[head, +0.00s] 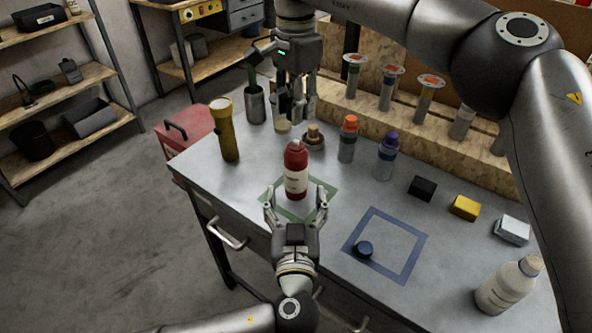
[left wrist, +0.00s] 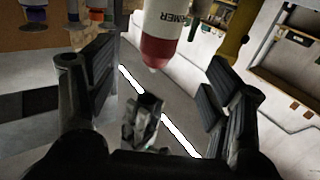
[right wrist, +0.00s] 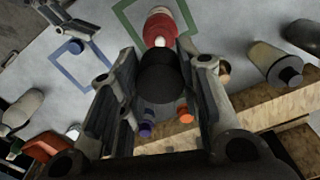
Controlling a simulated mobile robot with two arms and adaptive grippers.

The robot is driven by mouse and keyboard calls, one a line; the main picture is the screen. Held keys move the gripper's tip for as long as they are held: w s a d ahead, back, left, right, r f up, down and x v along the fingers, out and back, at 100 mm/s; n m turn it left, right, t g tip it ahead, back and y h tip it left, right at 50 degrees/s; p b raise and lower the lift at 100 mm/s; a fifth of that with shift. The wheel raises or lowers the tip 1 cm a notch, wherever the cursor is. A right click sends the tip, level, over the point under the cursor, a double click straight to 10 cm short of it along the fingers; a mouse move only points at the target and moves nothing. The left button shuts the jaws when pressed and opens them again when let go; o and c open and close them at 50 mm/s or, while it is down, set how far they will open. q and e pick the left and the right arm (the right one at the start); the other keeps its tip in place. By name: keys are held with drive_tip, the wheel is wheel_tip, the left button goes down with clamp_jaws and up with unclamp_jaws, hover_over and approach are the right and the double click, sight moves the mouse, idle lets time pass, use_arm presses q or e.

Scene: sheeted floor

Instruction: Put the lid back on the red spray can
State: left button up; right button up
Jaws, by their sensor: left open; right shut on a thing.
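The red spray can (head: 296,172) stands upright inside the green square, its top bare. In the right wrist view the can (right wrist: 161,24) shows a pale nozzle. In the left wrist view the can (left wrist: 172,30) appears upside down, beyond the fingertips. My left gripper (head: 296,192) is open in front of the can, its fingers spread to either side and not closed on it. My right gripper (head: 291,112) is above and behind the can, shut on a dark cylinder (right wrist: 162,75) that looks like the lid. The fingers mostly hide this lid in the head view.
A blue cap (head: 364,249) lies in the blue square. A yellow torch (head: 228,130) stands left of the can. Orange-capped (head: 348,138) and purple-capped (head: 387,155) bottles stand behind right. Small blocks (head: 465,208) line the right side.

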sight(296, 170)
drive_tip(key=shift+s+r, duration=0.1)
drive_tip(key=shift+s, duration=0.15)
use_arm(q)
drive_tip(key=w, duration=1.1)
drive_tip(key=shift+w+f, duration=0.1)
drive_tip(key=shift+w, duration=0.05)
use_arm(e)
drive_tip(key=shift+w+f, duration=0.2)
drive_tip(key=shift+w, duration=0.15)
use_arm(q)
drive_tip(key=shift+w, duration=0.4)
drive_tip(key=shift+c, duration=0.5)
drive_tip(key=c, duration=1.4)
drive_tip(key=shift+c, duration=0.2)
use_arm(e)
drive_tip(key=shift+f, duration=2.45)
